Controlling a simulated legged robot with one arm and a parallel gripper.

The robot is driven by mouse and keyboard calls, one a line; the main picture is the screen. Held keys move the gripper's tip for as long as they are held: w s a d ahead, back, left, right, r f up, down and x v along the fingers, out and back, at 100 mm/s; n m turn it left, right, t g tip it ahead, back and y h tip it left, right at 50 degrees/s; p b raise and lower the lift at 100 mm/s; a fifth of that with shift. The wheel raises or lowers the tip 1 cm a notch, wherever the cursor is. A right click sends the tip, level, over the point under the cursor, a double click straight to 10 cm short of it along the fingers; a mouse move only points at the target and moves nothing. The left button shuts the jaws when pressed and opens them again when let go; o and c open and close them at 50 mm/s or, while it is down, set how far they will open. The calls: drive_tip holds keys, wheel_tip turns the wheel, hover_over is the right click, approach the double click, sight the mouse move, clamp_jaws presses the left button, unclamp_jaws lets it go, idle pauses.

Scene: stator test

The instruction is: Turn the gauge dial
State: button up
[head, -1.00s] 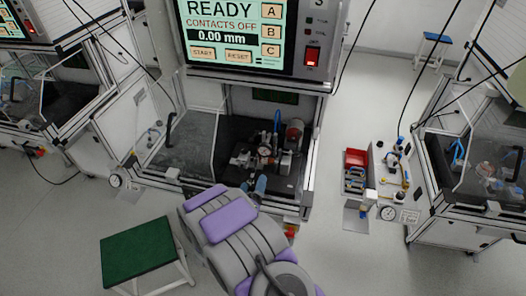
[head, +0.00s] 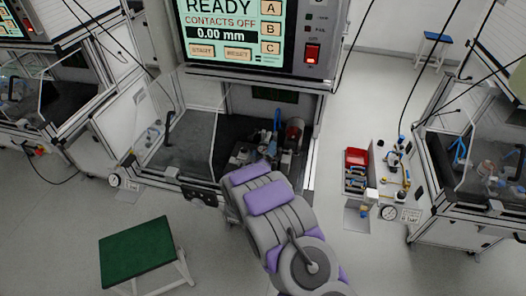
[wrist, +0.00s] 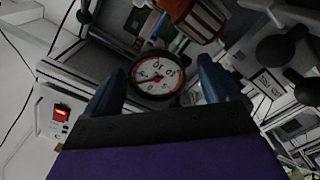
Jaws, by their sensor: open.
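The gauge dial (wrist: 157,74) is round with a white face, a dark rim and red markings, and shows in the middle of the wrist view. My gripper (wrist: 160,82) is open, with one blue finger to the left of the dial and one to the right. The wrist view does not show whether the fingers touch it. In the head view my arm reaches into the test cabinet (head: 204,188) and hides the gripper and most of the fixture (head: 290,140) there.
A screen (head: 235,32) above the cabinet reads READY, CONTACTS OFF, 0.00 mm. A red switch (wrist: 62,113) shows at left in the wrist view. A clear door panel (head: 190,135) stands left of the opening.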

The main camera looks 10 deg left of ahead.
drive_tip(key=shift+w, duration=0.45)
drive_tip(key=c, duration=1)
